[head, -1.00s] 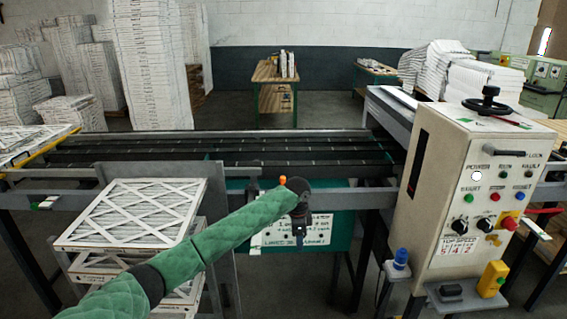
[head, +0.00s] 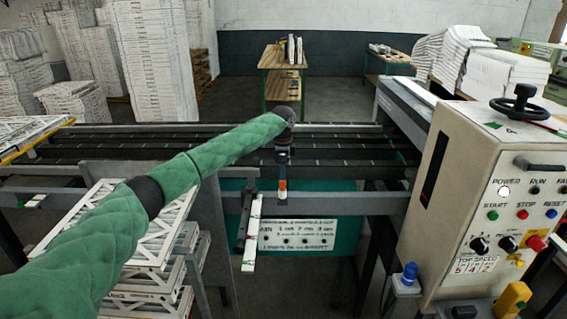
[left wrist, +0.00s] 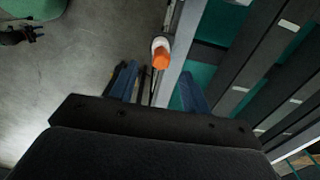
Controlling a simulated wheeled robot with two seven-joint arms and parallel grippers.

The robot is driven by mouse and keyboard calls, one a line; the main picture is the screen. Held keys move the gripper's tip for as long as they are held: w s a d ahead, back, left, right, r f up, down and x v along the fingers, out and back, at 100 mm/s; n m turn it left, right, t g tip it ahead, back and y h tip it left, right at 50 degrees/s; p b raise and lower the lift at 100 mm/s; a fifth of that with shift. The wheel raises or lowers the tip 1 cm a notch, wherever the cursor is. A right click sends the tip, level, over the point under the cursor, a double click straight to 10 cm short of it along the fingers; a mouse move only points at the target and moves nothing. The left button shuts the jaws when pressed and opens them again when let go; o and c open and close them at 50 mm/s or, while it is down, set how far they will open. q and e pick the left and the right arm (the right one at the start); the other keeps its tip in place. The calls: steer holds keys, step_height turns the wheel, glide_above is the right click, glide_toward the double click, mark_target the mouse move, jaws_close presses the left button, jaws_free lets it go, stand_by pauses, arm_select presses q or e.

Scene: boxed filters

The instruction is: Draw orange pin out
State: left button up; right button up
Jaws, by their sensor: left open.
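The orange pin (head: 282,186) stands at the front rail of the conveyor in the head view, right below my left gripper (head: 283,160). In the left wrist view the pin's orange top (left wrist: 161,59) shows with a pale collar around its base, beside the metal rail. My left gripper (left wrist: 158,82) is open there, its two blue fingers apart on either side, with the pin seen between and just beyond them. The fingers do not appear to touch it. My right gripper is not in view.
The grey front rail (head: 345,203) runs across below the dark conveyor (head: 345,143). A white sign (head: 297,234) hangs under it. A control cabinet (head: 455,190) stands at the right. Stacked filters (head: 150,250) sit at the lower left, under my left arm.

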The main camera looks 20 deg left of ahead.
mark_target(283, 182)
arm_select(q)
step_height(283, 182, down, 5)
steer(key=shift+w+r+p, duration=0.15)
steer(key=shift+r+p, duration=0.05)
steer(key=shift+p, duration=0.6)
steer(key=shift+f, duration=0.75)
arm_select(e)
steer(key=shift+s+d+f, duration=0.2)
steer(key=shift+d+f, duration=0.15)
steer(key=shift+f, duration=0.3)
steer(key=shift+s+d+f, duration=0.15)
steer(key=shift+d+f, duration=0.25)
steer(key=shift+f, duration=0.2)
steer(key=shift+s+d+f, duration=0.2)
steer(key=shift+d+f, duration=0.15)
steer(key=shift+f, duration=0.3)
arm_select(q)
jaws_close()
steer(key=shift+r+p, duration=0.15)
steer(key=shift+p, duration=0.15)
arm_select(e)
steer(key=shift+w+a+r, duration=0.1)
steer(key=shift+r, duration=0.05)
